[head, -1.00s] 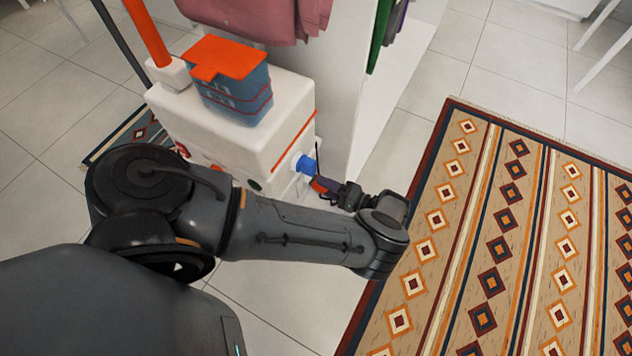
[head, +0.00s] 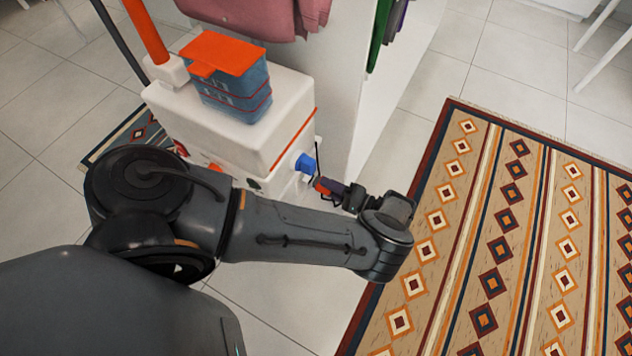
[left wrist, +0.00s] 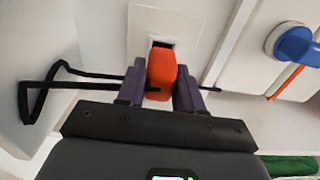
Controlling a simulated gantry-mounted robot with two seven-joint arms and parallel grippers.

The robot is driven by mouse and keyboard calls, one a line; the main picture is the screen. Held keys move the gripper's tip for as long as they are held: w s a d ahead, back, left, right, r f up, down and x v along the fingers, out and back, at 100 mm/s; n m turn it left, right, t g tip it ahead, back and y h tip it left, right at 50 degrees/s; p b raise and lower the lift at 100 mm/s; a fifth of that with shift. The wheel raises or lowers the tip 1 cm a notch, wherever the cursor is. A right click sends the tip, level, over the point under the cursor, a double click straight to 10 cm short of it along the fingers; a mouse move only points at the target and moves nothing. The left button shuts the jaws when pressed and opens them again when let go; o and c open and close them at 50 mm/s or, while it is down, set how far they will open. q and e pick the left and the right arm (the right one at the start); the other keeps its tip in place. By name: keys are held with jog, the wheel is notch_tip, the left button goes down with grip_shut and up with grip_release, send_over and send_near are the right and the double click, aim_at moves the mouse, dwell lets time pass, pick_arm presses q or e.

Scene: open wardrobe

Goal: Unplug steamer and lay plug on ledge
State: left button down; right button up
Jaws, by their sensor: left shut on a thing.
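The steamer (head: 225,125) is a white box with orange trim and a blue tank on top. Its blue knob (head: 305,163) faces my left gripper (head: 327,187), and the knob also shows in the left wrist view (left wrist: 295,45). The gripper's purple fingers are shut on the orange plug (left wrist: 160,75). A dark square socket opening (left wrist: 162,43) shows just beyond the plug's tip in a pale panel. I cannot tell if the tip is still partly inside. A black cord (left wrist: 62,75) loops to the left. My right gripper is not in view.
A white wardrobe panel and lower ledge (head: 402,100) stand behind the steamer, with hanging clothes (head: 265,15) above. A patterned rug (head: 510,230) lies at right. Tiled floor lies between. An orange pole (head: 146,30) rises from the steamer.

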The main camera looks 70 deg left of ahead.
pick_arm(q)
jog(key=shift+d, duration=0.1)
dwell(0.3)
jog(key=b+v, duration=0.3)
jog(key=v, duration=0.1)
dwell(0.6)
dwell(0.4)
